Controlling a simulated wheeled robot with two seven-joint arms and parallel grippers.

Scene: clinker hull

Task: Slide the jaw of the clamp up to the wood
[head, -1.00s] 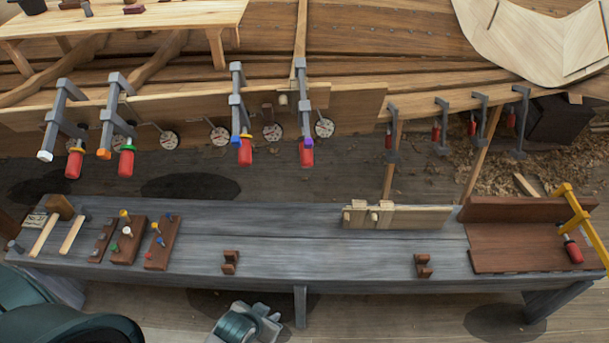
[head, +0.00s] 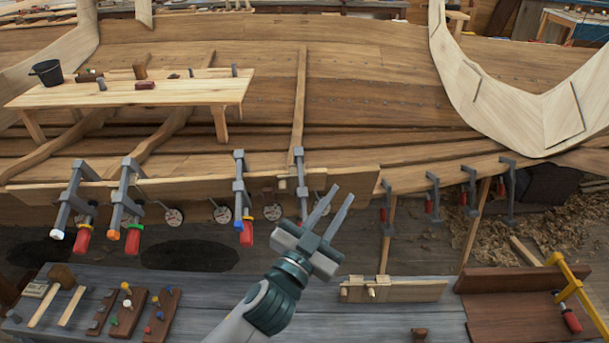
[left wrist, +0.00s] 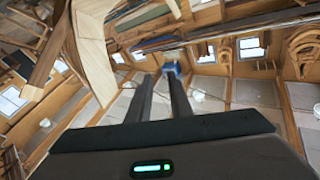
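Several grey bar clamps with red handles hang along the hull plank (head: 350,183). One has a white end (head: 68,205), one an orange end (head: 122,205), and one a blue end with a yellow ring (head: 240,195). Which clamp is meant, I cannot tell. My left gripper is raised above the bench, its fingers apart and empty, pointing up toward the plank. In the left wrist view its fingers (left wrist: 160,78) show with nothing between them. My right gripper is not in view.
More clamps (head: 433,195) hang along the hull at right. A trestle table (head: 180,92) stands at upper left.

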